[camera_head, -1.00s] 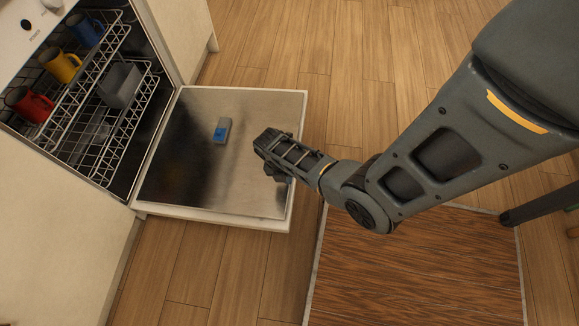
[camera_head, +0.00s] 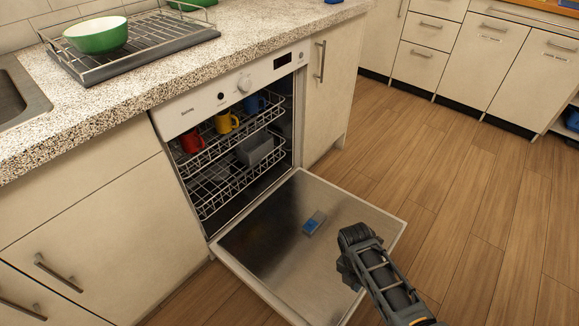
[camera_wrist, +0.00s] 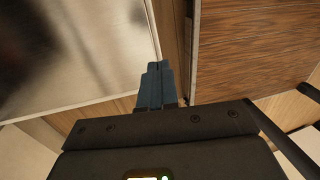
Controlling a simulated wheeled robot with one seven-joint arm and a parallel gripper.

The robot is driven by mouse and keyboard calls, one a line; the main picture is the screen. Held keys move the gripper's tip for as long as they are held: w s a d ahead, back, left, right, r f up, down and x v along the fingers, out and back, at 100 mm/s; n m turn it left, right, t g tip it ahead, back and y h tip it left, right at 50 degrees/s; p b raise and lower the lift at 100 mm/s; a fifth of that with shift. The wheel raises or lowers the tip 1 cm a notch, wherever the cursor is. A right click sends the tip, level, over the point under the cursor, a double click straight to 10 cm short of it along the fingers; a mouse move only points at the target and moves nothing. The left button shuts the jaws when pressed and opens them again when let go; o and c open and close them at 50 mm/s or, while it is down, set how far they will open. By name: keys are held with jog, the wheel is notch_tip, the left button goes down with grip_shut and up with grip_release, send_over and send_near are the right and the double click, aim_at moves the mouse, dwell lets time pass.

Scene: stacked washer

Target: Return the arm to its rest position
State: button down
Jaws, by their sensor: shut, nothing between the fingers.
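My gripper (camera_head: 350,245) is in front of and above the open dishwasher door, near its right side in the head view. In the wrist view its fingers (camera_wrist: 157,82) are together with nothing between them. The dishwasher door (camera_head: 270,235) is folded down flat. My forearm runs out of the bottom of the head view.
Inside the dishwasher, a red mug (camera_head: 192,141), yellow mug (camera_head: 227,121) and blue mug (camera_head: 255,103) sit on the upper rack. A granite counter (camera_head: 130,97) holds a drying rack with a green bowl (camera_head: 95,35). Wooden floor (camera_head: 470,215) on the right is clear.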

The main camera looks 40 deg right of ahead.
jog(key=s+a+r+m+t+h+p, duration=0.1)
jog(key=s+a+r+m+t+p, duration=0.1)
jog(key=s+a+r+m+t, duration=0.3)
jog(key=s+a+r+m+t+h+p, duration=0.1)
jog(key=a+r+m+t+p, duration=0.15)
jog(key=a+r, duration=0.45)
jog(key=s+a+r+m+t, duration=0.1)
jog(key=s+r+m+t, duration=0.1)
jog(key=r, duration=1)
jog(key=s+a+r+m+t+y+p, duration=0.1)
jog(key=r+m+t, duration=0.3)
jog(key=r, duration=0.8)
jog(key=s+a+r+m+t+y+p, duration=0.1)
jog(key=s+a+r+m+t, duration=0.1)
jog(key=r, duration=1)
jog(key=a+m+t, duration=0.1)
jog(key=m+t, duration=0.1)
jog(key=m, duration=0.1)
jog(key=shift+s+a+r, duration=0.15)
jog(key=shift+s, duration=0.2)
